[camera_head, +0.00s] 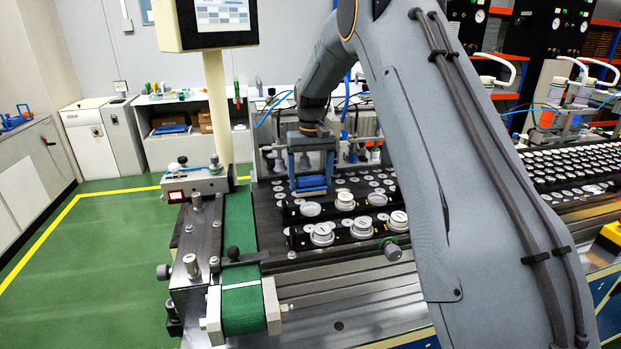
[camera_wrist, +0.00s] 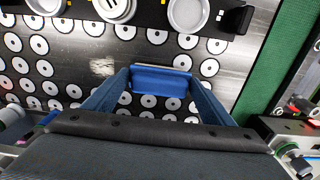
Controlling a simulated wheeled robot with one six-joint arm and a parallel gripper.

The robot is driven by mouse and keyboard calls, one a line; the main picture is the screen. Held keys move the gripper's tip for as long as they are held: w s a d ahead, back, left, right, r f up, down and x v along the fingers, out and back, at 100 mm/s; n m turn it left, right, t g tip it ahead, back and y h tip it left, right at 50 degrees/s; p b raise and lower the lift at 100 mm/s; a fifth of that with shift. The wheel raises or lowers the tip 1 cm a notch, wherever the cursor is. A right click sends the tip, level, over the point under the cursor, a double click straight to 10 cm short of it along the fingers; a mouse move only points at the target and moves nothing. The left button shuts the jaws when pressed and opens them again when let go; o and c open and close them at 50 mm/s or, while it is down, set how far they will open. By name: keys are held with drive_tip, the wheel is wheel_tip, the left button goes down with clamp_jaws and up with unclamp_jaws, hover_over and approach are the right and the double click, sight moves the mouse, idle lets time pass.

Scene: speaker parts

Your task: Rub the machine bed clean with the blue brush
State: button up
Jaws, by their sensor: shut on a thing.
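The blue brush (camera_head: 310,184) is held between the two fingers of my gripper (camera_head: 311,176), just over the dark machine bed (camera_head: 267,213). In the wrist view the brush (camera_wrist: 160,80) spans the gap between the fingertips, and the bed (camera_wrist: 70,42) with its white round discs lies beneath. A pale smeared patch (camera_wrist: 102,66) shows on the bed to the left of the brush. I cannot tell whether the bristles touch the bed, as the brush's underside is hidden.
Several silver speaker parts (camera_head: 345,200) sit in black holders on the near side of the bed. A green conveyor belt (camera_head: 239,220) runs along the left. A monitor on a pole (camera_head: 218,115) stands behind the belt. My arm covers much of the right.

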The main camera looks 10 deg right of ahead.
drive_tip(key=shift+f, duration=0.4)
